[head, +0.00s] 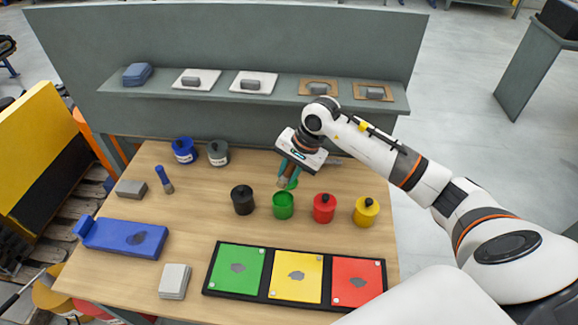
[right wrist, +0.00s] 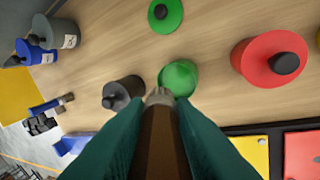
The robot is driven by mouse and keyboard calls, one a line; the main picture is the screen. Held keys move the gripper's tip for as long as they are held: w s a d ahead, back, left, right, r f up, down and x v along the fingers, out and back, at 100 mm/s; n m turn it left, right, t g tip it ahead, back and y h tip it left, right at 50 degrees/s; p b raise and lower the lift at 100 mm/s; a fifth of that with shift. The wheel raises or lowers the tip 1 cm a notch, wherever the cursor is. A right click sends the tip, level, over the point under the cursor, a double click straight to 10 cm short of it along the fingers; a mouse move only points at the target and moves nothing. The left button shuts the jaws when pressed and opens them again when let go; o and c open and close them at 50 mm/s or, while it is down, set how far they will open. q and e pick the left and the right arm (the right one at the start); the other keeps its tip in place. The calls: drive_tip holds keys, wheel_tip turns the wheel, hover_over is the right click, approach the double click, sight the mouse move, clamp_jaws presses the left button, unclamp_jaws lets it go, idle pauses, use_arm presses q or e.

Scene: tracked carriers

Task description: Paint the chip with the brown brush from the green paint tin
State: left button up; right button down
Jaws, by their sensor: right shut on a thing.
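My right gripper (head: 291,168) is shut on the brown brush (right wrist: 162,135), which points down toward the table. The brush tip shows beside the rim of the open green paint tin (head: 283,207) in the right wrist view; I cannot tell whether it touches. The green tin also shows in the right wrist view (right wrist: 181,76). Its green lid (right wrist: 165,14) with a dark knob lies on the table behind it. I cannot tell which piece is the chip: a grey block (head: 131,189) and a stack of pale tiles (head: 174,281) lie at the left. My left gripper is out of view.
Black (head: 242,200), red (head: 323,208) and yellow (head: 366,212) lidded tins flank the green one. A black tray (head: 268,290) holds green, yellow and red panels in front. A blue board (head: 122,238) and blue brush (head: 163,177) lie left. Behind is a shelf (head: 215,94) with blocks.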

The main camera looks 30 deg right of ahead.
drive_tip(key=shift+f, duration=0.8)
wheel_tip(320, 180, down, 3)
drive_tip(key=shift+s+r+b, duration=0.1)
drive_tip(key=shift+r+b, duration=0.05)
drive_tip(key=shift+b, duration=0.55)
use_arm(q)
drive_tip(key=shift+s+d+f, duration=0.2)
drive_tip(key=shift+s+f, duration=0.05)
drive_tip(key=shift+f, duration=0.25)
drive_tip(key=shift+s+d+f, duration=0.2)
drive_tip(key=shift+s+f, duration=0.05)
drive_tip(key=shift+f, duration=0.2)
use_arm(e)
drive_tip(key=shift+f, duration=0.55)
use_arm(q)
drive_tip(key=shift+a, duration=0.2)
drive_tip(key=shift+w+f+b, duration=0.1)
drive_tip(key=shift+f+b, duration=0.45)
drive_tip(key=shift+b, duration=0.2)
use_arm(e)
drive_tip(key=shift+f, duration=0.5)
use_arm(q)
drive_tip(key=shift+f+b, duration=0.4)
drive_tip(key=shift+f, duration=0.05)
use_arm(e)
drive_tip(key=shift+s+f, duration=0.1)
drive_tip(key=shift+f, duration=0.1)
